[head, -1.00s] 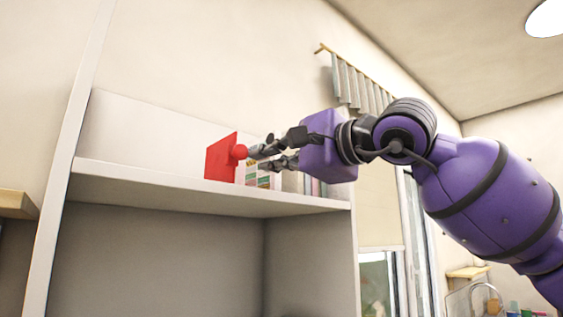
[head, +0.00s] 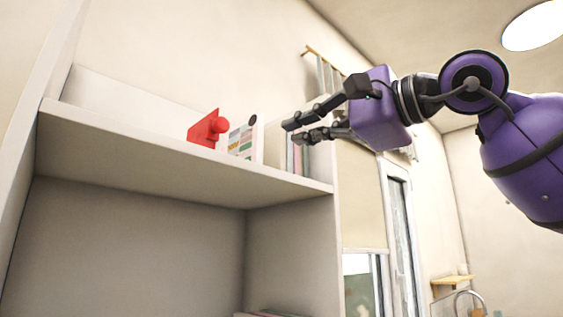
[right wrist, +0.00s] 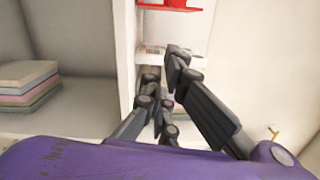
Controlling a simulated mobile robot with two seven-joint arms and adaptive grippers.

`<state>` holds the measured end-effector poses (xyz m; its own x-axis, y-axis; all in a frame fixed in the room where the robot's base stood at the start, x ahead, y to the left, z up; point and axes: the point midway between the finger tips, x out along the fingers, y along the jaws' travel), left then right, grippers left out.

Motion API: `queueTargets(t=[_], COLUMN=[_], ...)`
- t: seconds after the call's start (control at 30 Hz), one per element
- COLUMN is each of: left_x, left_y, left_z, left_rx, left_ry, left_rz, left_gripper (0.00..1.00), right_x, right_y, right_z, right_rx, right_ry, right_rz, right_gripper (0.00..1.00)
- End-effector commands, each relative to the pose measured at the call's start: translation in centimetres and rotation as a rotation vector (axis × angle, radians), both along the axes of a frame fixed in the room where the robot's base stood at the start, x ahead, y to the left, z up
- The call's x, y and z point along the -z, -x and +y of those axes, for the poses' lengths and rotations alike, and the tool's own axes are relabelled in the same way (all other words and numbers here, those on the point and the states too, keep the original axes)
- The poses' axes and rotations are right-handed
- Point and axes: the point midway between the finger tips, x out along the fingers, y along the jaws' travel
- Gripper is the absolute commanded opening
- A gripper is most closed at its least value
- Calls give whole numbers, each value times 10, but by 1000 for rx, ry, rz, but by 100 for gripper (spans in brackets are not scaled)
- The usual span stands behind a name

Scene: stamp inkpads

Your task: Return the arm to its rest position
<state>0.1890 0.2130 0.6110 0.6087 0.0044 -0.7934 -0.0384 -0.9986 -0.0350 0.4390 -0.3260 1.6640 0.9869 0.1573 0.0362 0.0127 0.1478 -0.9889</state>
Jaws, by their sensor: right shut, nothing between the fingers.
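My right gripper (head: 293,132) is in the upper middle of the head view, its purple arm coming in from the right. Its dark fingers are shut with nothing between them and point left above the shelf's right end. The fingers also show in the right wrist view (right wrist: 165,67). A red square piece with a round knob (head: 205,130) stands upright on the shelf board, left of the fingertips and apart from them. Part of it shows at the top of the right wrist view (right wrist: 172,8). My left gripper is in neither view.
The pale shelf board (head: 150,165) runs across the left half, with an open compartment below. A card with coloured patches (head: 240,140) and thin upright books (head: 298,158) stand on it. Stacked books (right wrist: 28,85) lie in a lower compartment. Open air surrounds the arm at right.

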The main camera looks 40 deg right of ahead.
Motion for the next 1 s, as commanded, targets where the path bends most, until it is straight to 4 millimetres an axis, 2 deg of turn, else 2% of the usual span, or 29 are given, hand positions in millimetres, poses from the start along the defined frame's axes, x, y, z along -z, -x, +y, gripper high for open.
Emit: queueTargets(t=[0.2, 0.43, 0.53, 0.57, 0.67, 0.8, 1.0], left_x=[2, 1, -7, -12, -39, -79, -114], left_y=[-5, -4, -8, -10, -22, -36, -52], left_z=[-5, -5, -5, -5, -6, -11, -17], left_rx=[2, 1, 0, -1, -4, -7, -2], left_ry=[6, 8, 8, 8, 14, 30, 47], left_rz=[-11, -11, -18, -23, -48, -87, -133], left_gripper=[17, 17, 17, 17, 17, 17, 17], right_x=[-1, -2, -15, -23, -69, -139, -202], right_y=[17, 19, 27, 33, 66, 132, 219], right_z=[-3, -3, -3, -3, -3, -3, -3], right_rx=[1, 0, 1, 1, 0, 0, 0], right_ry=[-1, -1, -1, -1, -1, -1, -1], right_rz=[-2, -3, -15, -24, -78, -176, -295], right_gripper=[0, 0, 0, 0, 0, 0, 0])
